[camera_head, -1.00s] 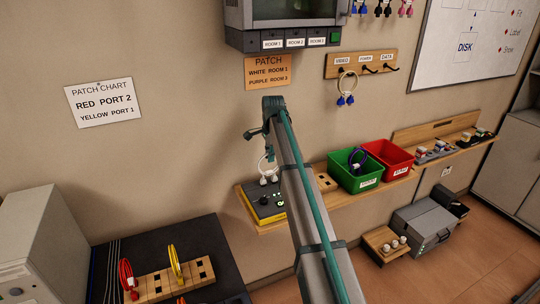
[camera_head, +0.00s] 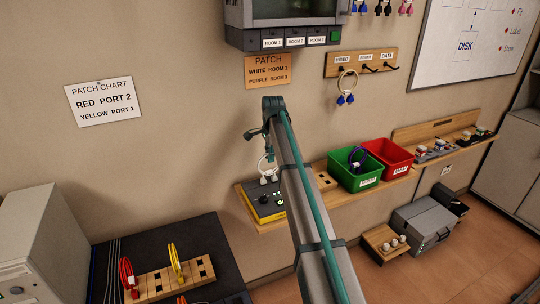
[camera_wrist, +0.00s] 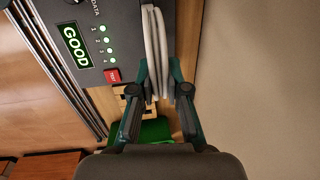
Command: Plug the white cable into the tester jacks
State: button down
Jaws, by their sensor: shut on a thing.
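The white cable (camera_head: 266,166) is a loop whose two white plugs hang down at the rear of the tester (camera_head: 264,205), a dark box with a yellow edge on the wall shelf. I cannot tell whether the plugs are seated in the jacks. In the wrist view, my gripper (camera_wrist: 160,88) is shut on the white cable (camera_wrist: 155,45), holding its two strands beside the tester (camera_wrist: 125,30). The tester's display (camera_wrist: 76,45) reads GOOD in green, and its row of numbered lights is lit green. The plug ends and jacks are outside the wrist view.
A wooden block with holes (camera_head: 325,181) and green (camera_head: 345,178) and red (camera_head: 398,160) bins stand right of the tester. A patch sign (camera_head: 268,71) hangs above. Red (camera_head: 127,276) and yellow (camera_head: 174,262) cables stand in a wooden block at lower left.

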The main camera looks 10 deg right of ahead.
jog(key=shift+c, duration=2.2)
grip_release()
jog(key=shift+r, duration=0.1)
notch_tip(320, 180, up, 7)
jog(key=p, duration=0.3)
jog(key=shift+s+r+p, duration=0.15)
jog(key=shift+s+p, duration=0.25)
jog(key=shift+s, duration=0.05)
jog(key=shift+d, duration=0.1)
